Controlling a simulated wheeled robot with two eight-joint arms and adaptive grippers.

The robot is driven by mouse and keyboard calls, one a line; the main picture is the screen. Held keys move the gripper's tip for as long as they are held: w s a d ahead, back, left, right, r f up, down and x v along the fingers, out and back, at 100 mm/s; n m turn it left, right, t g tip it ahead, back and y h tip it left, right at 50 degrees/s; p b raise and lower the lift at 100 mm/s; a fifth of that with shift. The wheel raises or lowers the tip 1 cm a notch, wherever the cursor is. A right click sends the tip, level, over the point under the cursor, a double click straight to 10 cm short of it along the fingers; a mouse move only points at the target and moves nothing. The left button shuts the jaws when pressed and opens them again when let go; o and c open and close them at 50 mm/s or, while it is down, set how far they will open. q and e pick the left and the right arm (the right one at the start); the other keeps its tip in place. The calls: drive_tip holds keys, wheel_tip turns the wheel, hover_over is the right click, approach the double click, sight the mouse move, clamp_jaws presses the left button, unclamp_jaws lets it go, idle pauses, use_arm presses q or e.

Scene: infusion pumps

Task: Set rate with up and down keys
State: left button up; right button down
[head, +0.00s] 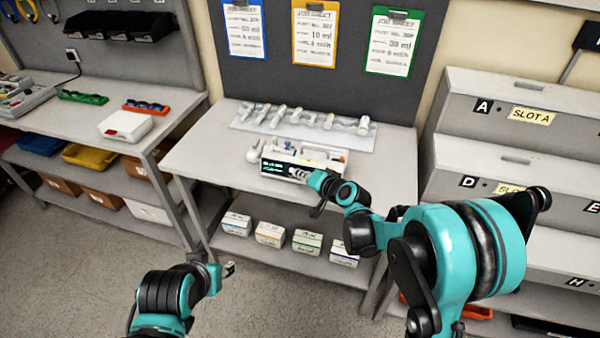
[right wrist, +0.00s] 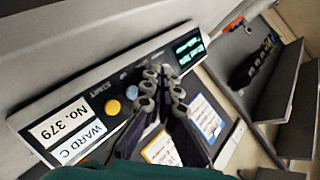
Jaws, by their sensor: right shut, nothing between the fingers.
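The infusion pump (head: 312,154) stands on the middle bench, its front panel with a lit display (head: 274,167) facing me. In the right wrist view the panel shows the display (right wrist: 187,50), an orange key (right wrist: 113,107), a blue key (right wrist: 132,92), a START mark and the labels No. 379 and WARD C. My right gripper (head: 298,173) is shut and empty at the panel's front. Its fingers (right wrist: 163,82) cover part of the key row; I cannot tell whether they touch a key. My left gripper (head: 230,268) is low, away from the bench; its jaw state is unclear.
Blue (head: 244,30), orange (head: 315,33) and green (head: 393,42) job sheets hang behind the bench. A clear tray (head: 360,140) with several syringes lies behind the pump. Small boxes (head: 270,234) stand on the lower shelf. Slotted cabinets (head: 490,140) stand at the right.

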drive_tip(key=shift+s, duration=0.1)
drive_tip(key=shift+s+a+r, duration=0.2)
drive_tip(key=shift+s+r, duration=0.15)
drive_tip(key=shift+s, duration=0.2)
drive_tip(key=shift+s, duration=0.1)
drive_tip(key=s, duration=0.1)
drive_tip(key=s+a+r+p, duration=0.1)
drive_tip(key=s+r, duration=0.1)
drive_tip(key=s, duration=0.1)
drive_tip(key=shift+a+p, duration=0.2)
drive_tip(key=shift+p, duration=0.2)
idle(0.6)
drive_tip(key=s+d+n+g+h, duration=0.1)
drive_tip(key=s+d+h, duration=0.1)
drive_tip(key=s+d, duration=0.4)
drive_tip(key=s+d+r+n+g+h, duration=0.1)
drive_tip(key=s+d, duration=0.4)
drive_tip(key=s, duration=0.6)
drive_tip(key=s+d+r+n+g+h, duration=0.1)
drive_tip(key=s+d+h, duration=0.3)
drive_tip(key=s, duration=0.5)
drive_tip(key=d+n+g, duration=0.1)
drive_tip(key=d, duration=0.1)
drive_tip(key=shift+s+d+n, duration=0.25)
drive_tip(key=shift+d+n, duration=0.05)
drive_tip(key=shift+d, duration=0.05)
